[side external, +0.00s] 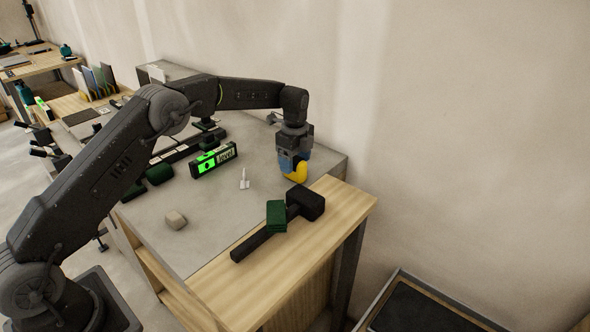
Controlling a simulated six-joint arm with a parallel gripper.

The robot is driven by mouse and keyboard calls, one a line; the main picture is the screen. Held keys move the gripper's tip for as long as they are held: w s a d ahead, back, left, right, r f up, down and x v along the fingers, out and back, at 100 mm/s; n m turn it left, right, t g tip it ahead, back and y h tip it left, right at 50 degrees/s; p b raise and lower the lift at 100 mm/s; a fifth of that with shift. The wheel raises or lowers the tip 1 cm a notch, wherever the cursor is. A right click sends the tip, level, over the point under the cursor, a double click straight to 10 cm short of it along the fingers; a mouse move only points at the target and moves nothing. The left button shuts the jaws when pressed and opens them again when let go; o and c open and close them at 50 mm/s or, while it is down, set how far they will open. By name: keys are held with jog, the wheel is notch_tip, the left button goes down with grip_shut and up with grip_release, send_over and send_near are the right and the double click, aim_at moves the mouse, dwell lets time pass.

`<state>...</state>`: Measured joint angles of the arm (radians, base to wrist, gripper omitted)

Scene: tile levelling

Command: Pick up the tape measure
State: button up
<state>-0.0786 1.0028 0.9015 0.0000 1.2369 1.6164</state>
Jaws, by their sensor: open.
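A yellow object that looks like the tape measure (299,173) is at the right end of the grey work surface, near the wall. A blue patch shows just above and beside it; I cannot tell whether that is part of it. My gripper (291,163) points down directly over the tape measure, with its jaws open. The fingers overlap the tape measure in this view, so I cannot tell whether they touch it or how they straddle it.
A black mallet (306,202) lies on the wooden edge strip (330,225), with a green block (276,215) against its handle. A green-lit level (214,160), a small white piece (244,180) and a grey stone-like lump (175,219) are to the left. Bare grey surface lies between.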

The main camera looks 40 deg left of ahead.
aim_at(295, 169)
notch_tip(295, 169, down, 4)
jog(key=shift+a+r, duration=0.1)
jog(key=shift+r, duration=0.15)
jog(key=shift+c, duration=0.5)
jog(key=c, duration=1)
